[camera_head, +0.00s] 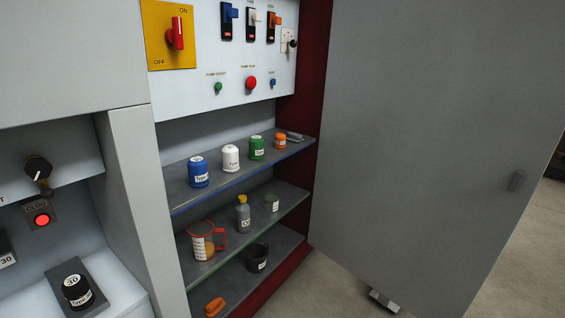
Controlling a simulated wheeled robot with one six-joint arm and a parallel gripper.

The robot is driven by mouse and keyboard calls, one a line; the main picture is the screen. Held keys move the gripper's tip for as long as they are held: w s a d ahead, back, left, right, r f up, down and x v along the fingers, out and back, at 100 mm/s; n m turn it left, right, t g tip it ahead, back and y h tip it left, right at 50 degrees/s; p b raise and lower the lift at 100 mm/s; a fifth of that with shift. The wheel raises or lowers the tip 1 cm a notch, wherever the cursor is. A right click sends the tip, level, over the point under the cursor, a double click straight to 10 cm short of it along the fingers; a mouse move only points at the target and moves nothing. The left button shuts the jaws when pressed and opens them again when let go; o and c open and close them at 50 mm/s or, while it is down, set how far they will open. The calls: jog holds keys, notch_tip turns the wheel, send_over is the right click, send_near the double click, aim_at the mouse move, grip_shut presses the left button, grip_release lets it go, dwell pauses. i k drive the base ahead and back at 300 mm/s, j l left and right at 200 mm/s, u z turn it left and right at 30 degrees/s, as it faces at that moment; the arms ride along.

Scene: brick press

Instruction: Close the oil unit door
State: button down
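The oil unit door (430,130) is a large grey panel on the right, swung open from the red edge of the cabinet (300,90). Inside the open cabinet, shelves hold a blue can (198,173), a white can (230,158), a green can (257,148) and an orange-capped can (280,141). My gripper is not visible in this view.
A control panel with a red rotary switch (175,34) and buttons is above the shelves. A jug (203,242) and bottle (243,214) stand lower down. At left is a black-capped container (77,290). Bare floor (330,285) shows below the door.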

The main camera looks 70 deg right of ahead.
aim_at(432, 111)
jog(key=z, duration=2.85)
